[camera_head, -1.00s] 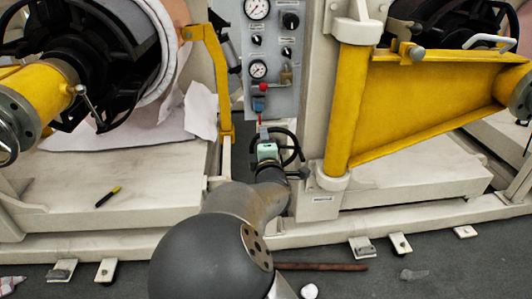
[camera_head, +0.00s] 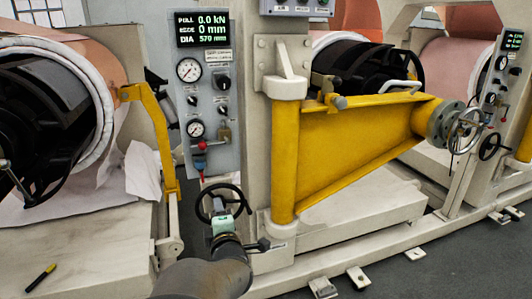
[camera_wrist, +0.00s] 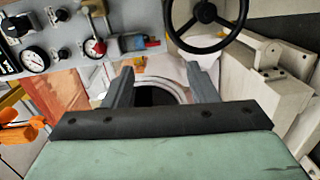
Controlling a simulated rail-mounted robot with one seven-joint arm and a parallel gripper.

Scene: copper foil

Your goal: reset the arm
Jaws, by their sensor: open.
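My gripper (camera_wrist: 161,78) shows in the wrist view with its two grey fingers spread apart and nothing between them. Its pale green body fills the bottom of that view. In the camera_head view the green body of my gripper (camera_head: 222,226) is at the bottom centre, at the end of my grey arm, below the gauge panel. A black handwheel (camera_head: 243,200) shows around and behind it; I cannot tell from this view whether they touch. In the wrist view the handwheel (camera_wrist: 206,13) lies beyond the right finger, at the top.
A grey gauge panel (camera_head: 207,105) with a red-capped valve (camera_head: 201,145) stands behind my gripper. A yellow bracket arm (camera_head: 345,143) is to the right. Copper foil rolls (camera_head: 100,65) stand on both sides. A marker (camera_head: 40,273) lies on the left ledge. Grey floor (camera_head: 450,265) is open at lower right.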

